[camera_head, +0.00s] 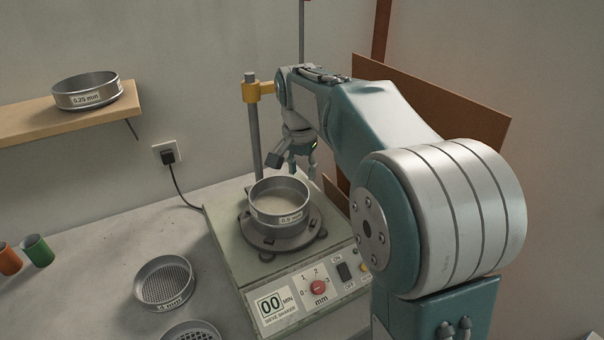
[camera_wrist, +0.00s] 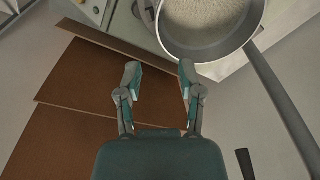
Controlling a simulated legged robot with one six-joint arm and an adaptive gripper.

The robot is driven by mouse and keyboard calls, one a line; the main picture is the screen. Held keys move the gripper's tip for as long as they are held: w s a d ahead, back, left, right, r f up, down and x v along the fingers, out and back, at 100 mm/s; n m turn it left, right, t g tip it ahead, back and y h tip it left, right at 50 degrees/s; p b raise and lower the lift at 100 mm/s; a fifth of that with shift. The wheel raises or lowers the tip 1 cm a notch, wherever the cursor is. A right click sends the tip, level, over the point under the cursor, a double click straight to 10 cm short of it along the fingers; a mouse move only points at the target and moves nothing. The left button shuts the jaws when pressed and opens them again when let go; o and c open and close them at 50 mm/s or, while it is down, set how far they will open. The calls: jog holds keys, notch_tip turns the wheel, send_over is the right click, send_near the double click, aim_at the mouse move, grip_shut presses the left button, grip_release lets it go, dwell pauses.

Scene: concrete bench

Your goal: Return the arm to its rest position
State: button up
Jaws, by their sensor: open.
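My gripper (camera_head: 303,169) is above the back right of the sieve shaker (camera_head: 230,235). In the wrist view my gripper (camera_wrist: 159,72) has its two fingers apart with nothing between them. A round metal sieve labelled 0.5 mm (camera_head: 290,218) sits on the shaker's round plate, with pale material inside. The wrist view shows the sieve (camera_wrist: 250,30) just beyond the fingertips, apart from them. My arm reaches in from the right and partly hides the shaker's right side.
A 0.25 mm sieve (camera_head: 87,98) stands on the wooden shelf (camera_head: 40,127). A 4 mm sieve (camera_head: 163,288), another sieve (camera_head: 190,331), a green cup (camera_head: 38,250) and an orange cup (camera_head: 9,259) are on the bench. A vertical post (camera_head: 254,135) rises behind the shaker. Brown boards (camera_head: 440,100) lean at right.

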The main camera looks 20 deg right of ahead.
dwell(0.3)
jog(key=s+a+f+n+t, duration=0.1)
jog(key=s+n, duration=0.3)
jog(key=s, duration=0.9)
jog(key=s+a+f+n+t, duration=0.1)
jog(key=s+n, duration=0.4)
jog(key=s, duration=0.8)
jog(key=shift+s+a+f+t+y, duration=0.4)
jog(key=shift+a+t, duration=0.3)
jog(key=shift+t, duration=0.5)
